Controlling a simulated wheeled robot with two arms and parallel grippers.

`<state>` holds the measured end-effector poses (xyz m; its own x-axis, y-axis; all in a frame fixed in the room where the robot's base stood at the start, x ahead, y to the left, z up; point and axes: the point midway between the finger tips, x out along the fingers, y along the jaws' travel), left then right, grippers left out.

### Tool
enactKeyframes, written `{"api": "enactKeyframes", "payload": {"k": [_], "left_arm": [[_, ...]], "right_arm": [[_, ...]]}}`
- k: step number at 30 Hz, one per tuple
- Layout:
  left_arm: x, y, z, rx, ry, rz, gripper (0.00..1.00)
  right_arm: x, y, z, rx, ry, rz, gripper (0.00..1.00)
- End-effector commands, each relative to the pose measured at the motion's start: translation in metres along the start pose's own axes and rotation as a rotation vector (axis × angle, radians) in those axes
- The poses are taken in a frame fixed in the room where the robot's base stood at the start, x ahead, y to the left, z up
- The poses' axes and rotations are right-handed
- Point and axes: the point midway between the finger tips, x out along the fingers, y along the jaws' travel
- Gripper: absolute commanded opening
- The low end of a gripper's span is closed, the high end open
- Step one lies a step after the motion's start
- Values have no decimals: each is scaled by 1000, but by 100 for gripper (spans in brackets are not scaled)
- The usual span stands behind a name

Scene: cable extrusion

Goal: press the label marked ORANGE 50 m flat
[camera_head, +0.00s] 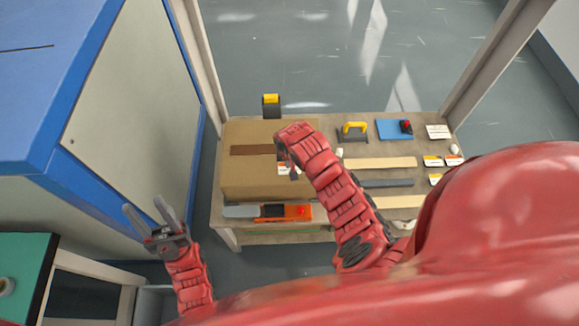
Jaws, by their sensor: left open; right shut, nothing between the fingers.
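A small white label with an orange-red part (283,169) lies on top of the cardboard box (245,180), near its right side. Its print is too small to read, so I cannot confirm that it is the ORANGE 50 m label. My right gripper (292,173) is shut and empty, pointing down at the label. It hides part of the label, and I cannot tell whether it touches it. My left gripper (143,204) is open and empty, away from the table at the lower left, fingers pointing up.
Brown tape (250,150) crosses the box top. An orange-and-black tool (285,212) lies in front. A yellow-handled tool (353,130), blue pad (393,130), strips (380,163) and several small labels (433,161) lie right. A blue-framed cabinet (130,90) stands left.

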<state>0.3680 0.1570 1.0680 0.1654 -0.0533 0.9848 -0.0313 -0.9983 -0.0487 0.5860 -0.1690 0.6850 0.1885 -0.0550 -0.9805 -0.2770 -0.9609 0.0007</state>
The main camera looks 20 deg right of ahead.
Motion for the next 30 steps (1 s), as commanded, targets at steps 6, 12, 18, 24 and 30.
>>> {"api": "enactKeyframes", "payload": {"k": [6, 12, 18, 24, 30], "left_arm": [[23, -1, -4, 0, 0, 0, 50], [39, -2, -6, 0, 0, 0, 50], [48, -2, -8, 0, 0, 0, 50], [46, -2, -8, 0, 0, 0, 50], [46, -2, -8, 0, 0, 0, 50]], "right_arm": [[-32, 0, -7, 0, 3, -2, 0], [-58, -1, -13, 0, 4, -2, 0], [-74, 0, -15, 0, 1, -1, 0], [-73, 0, -15, 0, 1, -1, 0], [-73, 0, -15, 0, 2, -1, 0]]}}
